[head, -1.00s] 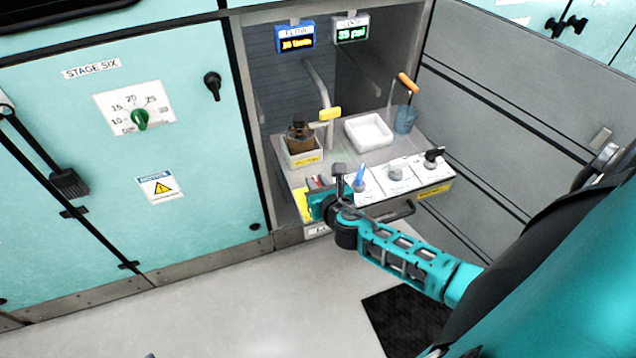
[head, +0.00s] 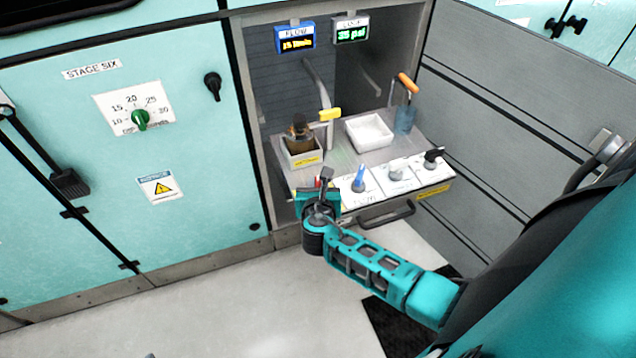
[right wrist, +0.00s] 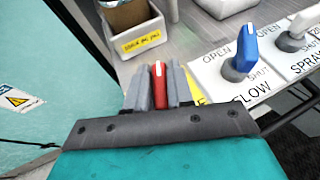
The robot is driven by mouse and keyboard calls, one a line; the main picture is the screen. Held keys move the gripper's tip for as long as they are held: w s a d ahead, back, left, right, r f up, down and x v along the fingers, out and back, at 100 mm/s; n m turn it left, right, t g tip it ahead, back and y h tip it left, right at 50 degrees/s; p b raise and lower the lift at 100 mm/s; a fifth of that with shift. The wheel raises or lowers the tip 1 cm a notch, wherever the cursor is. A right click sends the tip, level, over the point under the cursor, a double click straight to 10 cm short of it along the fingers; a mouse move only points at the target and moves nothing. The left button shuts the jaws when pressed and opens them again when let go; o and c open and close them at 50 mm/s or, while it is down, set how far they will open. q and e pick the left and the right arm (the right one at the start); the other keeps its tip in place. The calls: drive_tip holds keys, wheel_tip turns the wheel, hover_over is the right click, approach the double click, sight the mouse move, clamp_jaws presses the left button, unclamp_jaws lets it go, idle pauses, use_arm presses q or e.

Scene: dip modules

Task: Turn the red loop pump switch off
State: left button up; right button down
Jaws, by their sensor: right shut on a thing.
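The red switch handle (right wrist: 158,84) shows in the right wrist view between the two grey fingers of my right gripper (right wrist: 158,88), which is shut on it. In the head view the right gripper (head: 320,186) is at the left end of the row of controls, at the shelf's front edge. Only a small red bit (head: 318,183) of the switch shows there. Its base and label are hidden by the gripper. My left gripper is not in view.
The blue flow knob (head: 359,180) stands just right, then a white spray knob (head: 395,170) and a black knob (head: 433,156). A tan box (head: 302,158) holding a brown bottle and a white tray (head: 369,132) stand behind. A drawer handle (head: 388,215) juts out below.

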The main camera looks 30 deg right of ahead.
drive_tip(key=m+g+h, duration=0.3)
drive_tip(key=m, duration=0.1)
drive_tip(key=shift+w+a+b, duration=0.1)
drive_tip(key=shift+b, duration=0.2)
drive_tip(key=m+g+h+b, duration=0.1)
drive_tip(key=m+g+h, duration=0.1)
drive_tip(key=shift+m+g, duration=0.3)
drive_tip(key=shift+g, duration=0.1)
drive_tip(key=m+g+h+b, duration=0.1)
drive_tip(key=m+g+b, duration=0.2)
drive_tip(key=g, duration=0.1)
drive_tip(key=shift+f+m, duration=0.15)
drive_tip(key=shift+m, duration=0.15)
drive_tip(key=m+g+b, duration=0.2)
drive_tip(key=g, duration=0.1)
drive_tip(key=shift+m+b, duration=0.35)
drive_tip(key=shift+m, duration=0.05)
drive_tip(key=shift+m+g+b, duration=0.3)
drive_tip(key=shift+g+b, duration=0.1)
drive_tip(key=shift+g, duration=0.1)
drive_tip(key=shift+m+g, duration=0.3)
drive_tip(key=shift+r, duration=0.2)
